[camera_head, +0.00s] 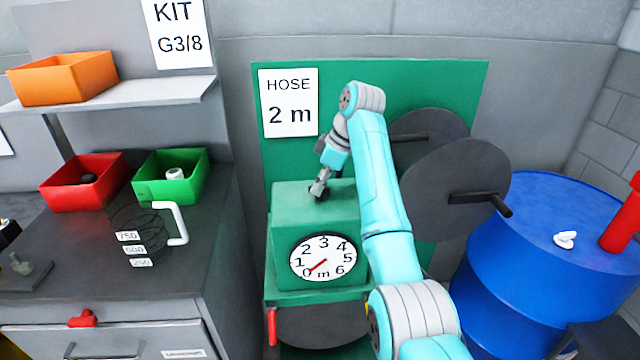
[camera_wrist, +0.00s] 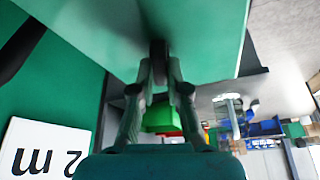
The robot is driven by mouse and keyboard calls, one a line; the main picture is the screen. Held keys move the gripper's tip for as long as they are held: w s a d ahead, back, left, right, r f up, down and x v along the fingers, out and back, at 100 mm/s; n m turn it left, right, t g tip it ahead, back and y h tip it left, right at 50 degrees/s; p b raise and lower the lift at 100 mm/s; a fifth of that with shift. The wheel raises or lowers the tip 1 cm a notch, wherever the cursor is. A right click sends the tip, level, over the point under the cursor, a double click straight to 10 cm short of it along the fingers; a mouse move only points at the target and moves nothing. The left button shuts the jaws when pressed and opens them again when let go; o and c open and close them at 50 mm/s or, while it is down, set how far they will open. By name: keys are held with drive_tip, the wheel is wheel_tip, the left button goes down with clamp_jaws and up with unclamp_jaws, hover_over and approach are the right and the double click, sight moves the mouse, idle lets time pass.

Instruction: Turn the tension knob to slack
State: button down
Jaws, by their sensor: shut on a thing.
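The green measuring machine (camera_head: 300,222) stands against a green back panel. Its round white dial (camera_head: 323,257) is marked 0 to 6 m, and its red needle points low left near 0. My gripper (camera_head: 318,190) reaches down to the machine's top from above. In the wrist view my gripper (camera_wrist: 160,72) has both fingers closed around a small dark knob (camera_wrist: 158,48) on the green surface. The fingers hide most of the knob, and I cannot read any mark for its setting.
Two dark reel discs (camera_head: 440,190) with a black handle stand right of my arm. A blue drum (camera_head: 540,260) is further right. A grey bench at left holds a red bin (camera_head: 85,200), a green bin (camera_head: 190,190) and a measuring jug (camera_head: 140,235). A red lever (camera_head: 272,327) hangs below the machine.

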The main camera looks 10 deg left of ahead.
drive_tip(key=shift+n+g, duration=0.8)
drive_tip(key=shift+n, duration=1.2)
drive_tip(key=c, duration=1.2)
unclamp_jaws()
drive_tip(key=shift+o, duration=0.2)
